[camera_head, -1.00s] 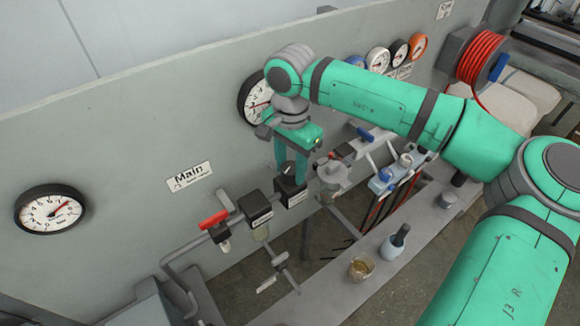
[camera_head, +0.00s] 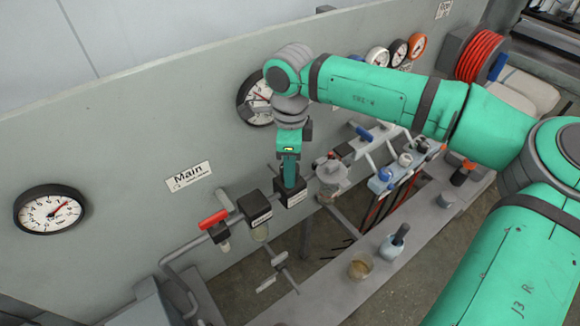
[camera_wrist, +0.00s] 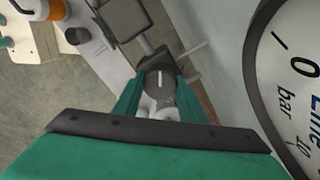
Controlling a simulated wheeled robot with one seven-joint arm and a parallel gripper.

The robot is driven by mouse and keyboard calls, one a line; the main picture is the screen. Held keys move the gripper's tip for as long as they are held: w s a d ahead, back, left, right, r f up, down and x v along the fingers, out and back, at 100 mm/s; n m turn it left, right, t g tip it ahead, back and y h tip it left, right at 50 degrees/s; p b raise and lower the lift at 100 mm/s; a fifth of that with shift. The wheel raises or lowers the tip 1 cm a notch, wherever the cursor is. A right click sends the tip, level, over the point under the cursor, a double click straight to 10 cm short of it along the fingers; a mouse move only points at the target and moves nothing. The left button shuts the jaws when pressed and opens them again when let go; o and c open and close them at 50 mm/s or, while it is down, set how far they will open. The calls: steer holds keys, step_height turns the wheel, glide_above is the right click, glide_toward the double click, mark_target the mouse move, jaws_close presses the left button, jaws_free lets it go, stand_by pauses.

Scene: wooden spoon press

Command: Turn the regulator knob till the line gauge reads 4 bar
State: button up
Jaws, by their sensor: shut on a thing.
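The regulator knob (camera_wrist: 158,82) is dark with a white mark and shows in the wrist view between my green fingers. My gripper (camera_head: 288,184) points down and is shut on this knob, hiding it in the head view. The line gauge (camera_head: 250,99) is a white dial in a black rim on the panel, just behind my wrist. My wrist covers its right part, so I cannot read its value. In the wrist view the line gauge (camera_wrist: 292,110) shows "0", "Line" and "bar" at the right edge, with no needle in view.
A red-handled valve (camera_head: 213,219) is left of the regulator. A jar (camera_head: 360,267) and a mortar-like cup (camera_head: 392,247) stand on the ledge. Several more gauges and hoses are at the right.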

steer(key=shift+a+m, duration=0.1)
steer(key=shift+m, duration=0.7)
steer(key=o, duration=1.1)
steer(key=shift+c, duration=0.2)
steer(key=shift+r, duration=0.15)
step_height(320, 180, up, 11)
steer(key=shift+f, duration=0.2)
steer(key=shift+s, duration=0.1)
